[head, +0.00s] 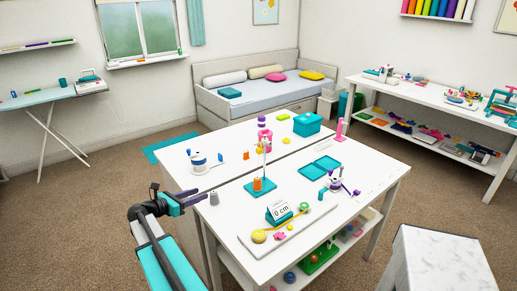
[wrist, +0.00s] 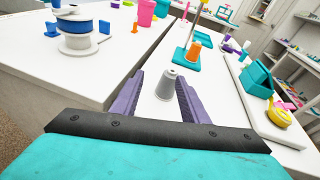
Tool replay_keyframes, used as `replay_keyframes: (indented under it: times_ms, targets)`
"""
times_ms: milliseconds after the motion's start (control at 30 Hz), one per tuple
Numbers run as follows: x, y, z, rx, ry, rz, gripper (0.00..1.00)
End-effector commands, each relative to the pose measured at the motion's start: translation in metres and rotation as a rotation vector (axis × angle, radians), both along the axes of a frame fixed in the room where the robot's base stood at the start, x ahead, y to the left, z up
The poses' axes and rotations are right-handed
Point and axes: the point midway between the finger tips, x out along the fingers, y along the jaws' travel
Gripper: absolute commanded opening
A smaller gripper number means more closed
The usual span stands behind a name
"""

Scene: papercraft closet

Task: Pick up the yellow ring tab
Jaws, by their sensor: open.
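A round yellow piece (head: 259,236), which looks like the yellow ring tab, lies on a white board (head: 285,232) at the table's front. It also shows at the right of the wrist view (wrist: 279,113). A yellow strip runs from near it past a teal case with a "0 cm" display (head: 280,212); how they join is too small to tell. My gripper (head: 193,198) is open and empty at the table's left edge, well left of the yellow piece. In the wrist view its purple fingers (wrist: 158,80) point toward a grey spool (wrist: 170,84).
The grey spool (head: 214,199) stands close ahead of my fingertips. A teal stand with an orange spool (head: 258,185) is farther right. A white and blue spool (head: 198,161) stands at the back left. A pink piece (head: 280,236) lies beside the yellow one.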

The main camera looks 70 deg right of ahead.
Motion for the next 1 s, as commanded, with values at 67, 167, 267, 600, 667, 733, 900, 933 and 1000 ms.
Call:
replay_keyframes:
  times_ms: [67,167,267,600,667,733,900,933,1000]
  targets:
    - [-0.013,-0.019,0.026,-0.021,-0.011,-0.031,0.41]
    - [-0.032,-0.043,0.056,-0.049,-0.025,-0.07,0.41]
    - [-0.055,-0.068,0.089,-0.081,-0.037,-0.115,0.41]
    - [-0.101,-0.108,0.147,-0.142,-0.053,-0.193,0.41]
    - [-0.101,-0.108,0.148,-0.144,-0.053,-0.194,0.41]
    - [-0.101,-0.108,0.148,-0.143,-0.052,-0.194,0.41]
    - [-0.101,-0.108,0.147,-0.143,-0.052,-0.193,0.41]
    - [-0.101,-0.108,0.147,-0.143,-0.052,-0.193,0.41]
    - [-0.101,-0.109,0.147,-0.142,-0.053,-0.193,0.41]
